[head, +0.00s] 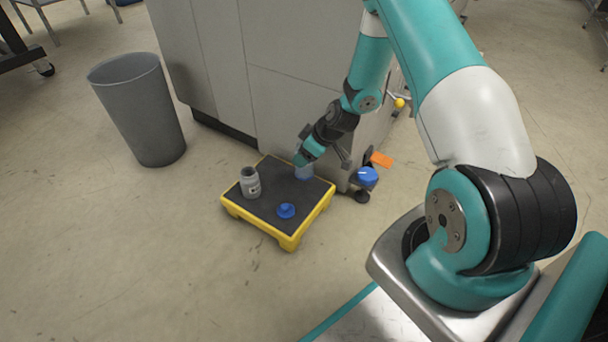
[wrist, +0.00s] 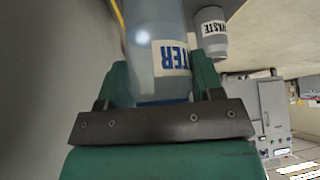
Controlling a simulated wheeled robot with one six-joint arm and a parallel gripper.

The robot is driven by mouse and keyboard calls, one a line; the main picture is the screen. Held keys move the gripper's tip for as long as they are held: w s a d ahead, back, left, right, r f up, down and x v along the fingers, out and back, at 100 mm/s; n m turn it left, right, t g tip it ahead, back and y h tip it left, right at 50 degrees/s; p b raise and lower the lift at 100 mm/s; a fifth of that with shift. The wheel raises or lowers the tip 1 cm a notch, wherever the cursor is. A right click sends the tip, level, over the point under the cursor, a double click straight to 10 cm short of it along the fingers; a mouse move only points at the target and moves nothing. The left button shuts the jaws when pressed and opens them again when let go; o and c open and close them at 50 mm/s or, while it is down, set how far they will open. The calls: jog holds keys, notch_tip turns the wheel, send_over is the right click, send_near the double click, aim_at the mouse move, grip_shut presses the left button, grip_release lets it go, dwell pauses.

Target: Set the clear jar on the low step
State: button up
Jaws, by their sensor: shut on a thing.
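The clear jar (head: 304,173) is pale and see-through, with a white label in blue letters that partly shows in the wrist view (wrist: 155,35). My gripper (head: 305,159) is shut on it, with one finger on each side in the wrist view (wrist: 162,80). The low step (head: 268,202) has a dark top and a yellow frame. The jar is at the far right part of the step's top and looks about upright. I cannot tell whether its base touches the step or is just above it.
A grey jar (head: 250,183) labelled WASTE (wrist: 212,32) stands on the step's left part. A blue cap-like piece (head: 286,211) lies near its front. A grey cabinet (head: 300,85) stands close behind. A grey bin (head: 140,110) is left; a blue-topped object (head: 368,177) is right.

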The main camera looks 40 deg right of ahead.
notch_tip(320, 180, down, 5)
jog(key=b, duration=0.2)
jog(key=shift+f+b, duration=0.2)
jog(key=shift+b, duration=0.2)
jog(key=shift+r, duration=0.1)
jog(key=o, duration=1)
